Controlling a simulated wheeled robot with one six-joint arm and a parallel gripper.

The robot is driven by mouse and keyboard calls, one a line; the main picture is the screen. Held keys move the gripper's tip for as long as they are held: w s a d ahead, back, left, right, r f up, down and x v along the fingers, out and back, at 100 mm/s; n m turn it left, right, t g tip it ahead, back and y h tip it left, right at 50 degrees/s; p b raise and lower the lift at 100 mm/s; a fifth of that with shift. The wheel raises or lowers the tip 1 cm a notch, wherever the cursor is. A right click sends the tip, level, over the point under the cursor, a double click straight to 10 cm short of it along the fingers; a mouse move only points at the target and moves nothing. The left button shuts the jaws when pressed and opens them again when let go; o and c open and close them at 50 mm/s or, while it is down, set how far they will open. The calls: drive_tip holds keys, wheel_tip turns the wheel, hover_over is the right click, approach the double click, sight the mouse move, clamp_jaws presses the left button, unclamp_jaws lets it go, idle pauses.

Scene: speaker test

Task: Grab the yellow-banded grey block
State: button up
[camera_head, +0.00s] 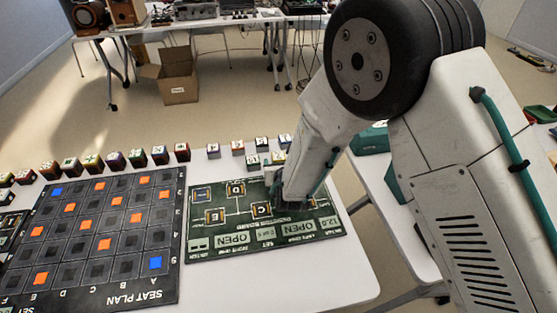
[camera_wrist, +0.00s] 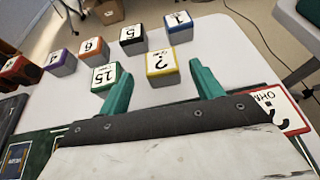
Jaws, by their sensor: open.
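The yellow-banded grey block (camera_wrist: 160,63) stands on the white table in the wrist view, with a dark mark like a question mark on its white top. In the head view it is the small block (camera_head: 279,157) just beyond the green board, close to my arm. My gripper (camera_wrist: 160,78) is open and empty. Its two teal fingers point toward the block, one to each side of its line, with the block at or just beyond the fingertips. In the head view my arm hides part of the gripper.
A green-banded block (camera_wrist: 104,77) marked 15 stands close left of the yellow one, near the left finger. Behind are black-banded (camera_wrist: 132,40), blue-banded (camera_wrist: 178,27) and orange-banded (camera_wrist: 94,50) blocks. A red-edged card (camera_wrist: 288,112) lies right. The seat-plan board (camera_head: 100,240) lies left.

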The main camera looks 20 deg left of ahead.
sight(279, 157)
drive_tip(key=x, duration=0.3)
drive_tip(key=shift+w, duration=0.25)
drive_tip(key=shift+c, duration=0.3)
drive_tip(key=c, duration=1)
drive_tip(key=shift+r, duration=0.1)
